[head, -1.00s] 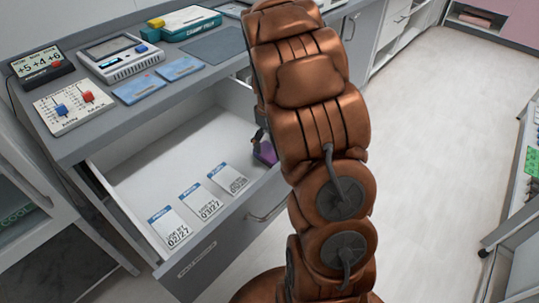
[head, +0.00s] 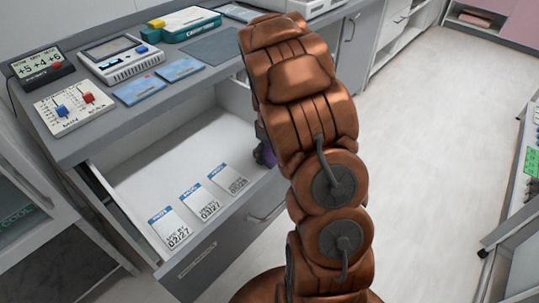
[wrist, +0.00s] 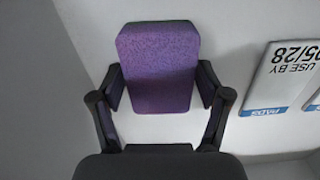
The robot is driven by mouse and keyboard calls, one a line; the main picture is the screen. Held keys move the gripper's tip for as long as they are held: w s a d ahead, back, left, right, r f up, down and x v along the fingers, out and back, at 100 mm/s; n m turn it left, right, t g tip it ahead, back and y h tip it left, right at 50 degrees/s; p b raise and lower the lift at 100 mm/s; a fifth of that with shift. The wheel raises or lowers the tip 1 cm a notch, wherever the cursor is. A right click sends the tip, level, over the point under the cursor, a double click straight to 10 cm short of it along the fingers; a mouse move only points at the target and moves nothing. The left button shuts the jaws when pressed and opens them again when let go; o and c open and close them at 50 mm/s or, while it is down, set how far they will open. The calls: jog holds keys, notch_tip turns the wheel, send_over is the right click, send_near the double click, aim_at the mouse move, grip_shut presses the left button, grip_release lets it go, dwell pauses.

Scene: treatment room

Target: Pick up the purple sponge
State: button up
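The purple sponge (wrist: 158,60) is a block with rounded corners, inside the open drawer (head: 133,177). In the wrist view it lies straight ahead, centred between the fingers. My gripper (wrist: 160,82) has one dark finger on each side of the sponge. The fingers are spread, and slim pale gaps seem to show beside the sponge's lower part. I cannot tell whether the fingertips touch it. In the head view my arm hides most of the gripper, and only a dark purple patch shows at the arm's left edge.
Several white date cards lie in the drawer, one of them a pads card (wrist: 283,78) right of the sponge. The grey counter (head: 95,137) above holds devices and blue cards. The drawer front (head: 215,245) stands close to my arm. Clear floor lies right.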

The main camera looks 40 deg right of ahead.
aim_at(269, 152)
jog(key=shift+c, duration=1.4)
jog(key=shift+r, duration=0.1)
notch_tip(269, 152, up, 10)
jog(key=shift+f, duration=0.1)
